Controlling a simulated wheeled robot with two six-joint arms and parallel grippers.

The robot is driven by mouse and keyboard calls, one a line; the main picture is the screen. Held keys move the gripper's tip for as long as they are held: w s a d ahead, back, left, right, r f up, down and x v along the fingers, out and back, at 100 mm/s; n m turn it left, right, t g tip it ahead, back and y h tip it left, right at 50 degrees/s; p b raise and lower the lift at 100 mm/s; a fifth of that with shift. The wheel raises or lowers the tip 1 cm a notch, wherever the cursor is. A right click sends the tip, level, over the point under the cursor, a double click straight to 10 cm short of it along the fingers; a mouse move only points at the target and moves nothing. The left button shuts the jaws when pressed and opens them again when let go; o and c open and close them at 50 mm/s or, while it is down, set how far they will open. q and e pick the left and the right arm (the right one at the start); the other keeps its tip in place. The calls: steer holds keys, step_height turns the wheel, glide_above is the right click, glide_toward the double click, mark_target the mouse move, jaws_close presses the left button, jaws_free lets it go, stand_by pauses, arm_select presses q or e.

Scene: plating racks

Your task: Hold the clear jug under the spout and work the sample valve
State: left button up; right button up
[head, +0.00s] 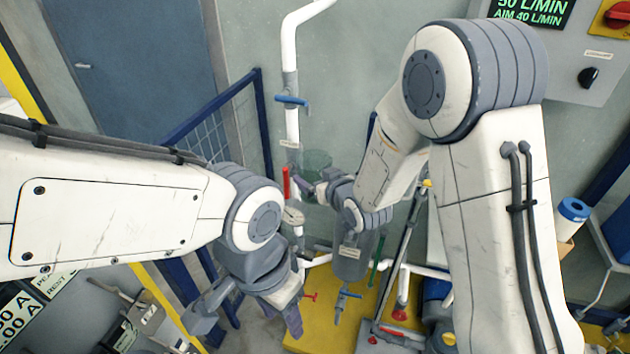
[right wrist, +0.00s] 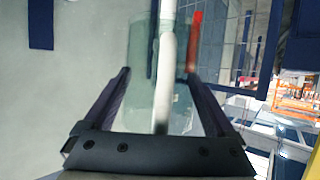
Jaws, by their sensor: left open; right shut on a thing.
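The clear jug (head: 318,160) is pale, greenish and see-through, in front of the white pipe's right side in the head view. My right gripper (head: 308,184) is shut on it. In the right wrist view the jug (right wrist: 143,60) stands between the two dark fingers (right wrist: 160,100), with a white pipe showing through or across it. A red lever (head: 286,182) is on the white pipe just left of the jug; it also shows in the right wrist view (right wrist: 194,40). I cannot tell where the spout's mouth is. My left gripper (head: 293,318) is open and empty, low and pointing down, below the lever.
A blue-handled valve (head: 291,100) is higher on the white pipe (head: 290,60). A clear cylinder (head: 352,258), a small red handle (head: 311,296) and a blue tap (head: 346,293) are lower, above a yellow base (head: 315,340). A blue railing (head: 225,98) stands left.

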mark_target(318, 165)
steer(key=shift+w+p, duration=0.6)
steer(key=shift+w, duration=1.9)
steer(key=shift+d, duration=0.1)
